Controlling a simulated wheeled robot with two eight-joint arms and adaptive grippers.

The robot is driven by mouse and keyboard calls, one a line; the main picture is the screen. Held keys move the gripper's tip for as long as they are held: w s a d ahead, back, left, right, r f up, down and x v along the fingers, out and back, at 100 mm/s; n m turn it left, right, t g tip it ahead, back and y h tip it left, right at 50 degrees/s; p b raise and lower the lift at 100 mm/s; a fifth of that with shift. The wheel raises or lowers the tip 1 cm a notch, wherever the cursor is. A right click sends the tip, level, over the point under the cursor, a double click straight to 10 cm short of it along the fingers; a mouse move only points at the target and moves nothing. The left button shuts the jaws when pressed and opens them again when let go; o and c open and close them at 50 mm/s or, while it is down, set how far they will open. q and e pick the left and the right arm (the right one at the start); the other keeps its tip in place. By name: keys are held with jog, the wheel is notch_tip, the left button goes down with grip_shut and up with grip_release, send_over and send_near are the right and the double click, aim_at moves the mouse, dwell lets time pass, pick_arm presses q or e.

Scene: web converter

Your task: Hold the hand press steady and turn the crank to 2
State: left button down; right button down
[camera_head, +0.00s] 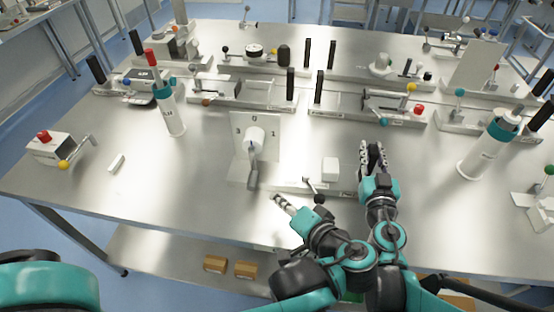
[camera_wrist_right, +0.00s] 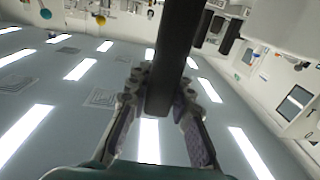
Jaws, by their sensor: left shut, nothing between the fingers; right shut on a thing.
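The hand press (camera_head: 292,187) stands near the front middle of the table. My right gripper (camera_head: 371,154) is shut on a dark upright bar (camera_wrist_right: 172,60), apparently the handle at the press's right end, mostly hidden in the head view. My left gripper (camera_head: 278,199) is shut and empty, right of and below the crank handle, apart from it.
A black-knobbed lever (camera_head: 318,184) and a white block (camera_head: 330,168) sit between the grippers. White cylinders with teal tops (camera_head: 170,110) stand at left and right. Several other devices line the back. The table's front left is mostly clear.

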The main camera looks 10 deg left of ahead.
jog(key=shift+w+r+p, duration=0.2)
jog(key=shift+r+p, duration=0.05)
jog(key=shift+p, duration=0.05)
dwell(0.4)
jog(key=c, duration=1.3)
grip_release()
jog(key=shift+s, duration=0.1)
jog(key=shift+s+d, duration=0.15)
jog(key=shift+s, duration=1.7)
jog(key=shift+s+d, duration=0.1)
jog(key=shift+s, duration=1.75)
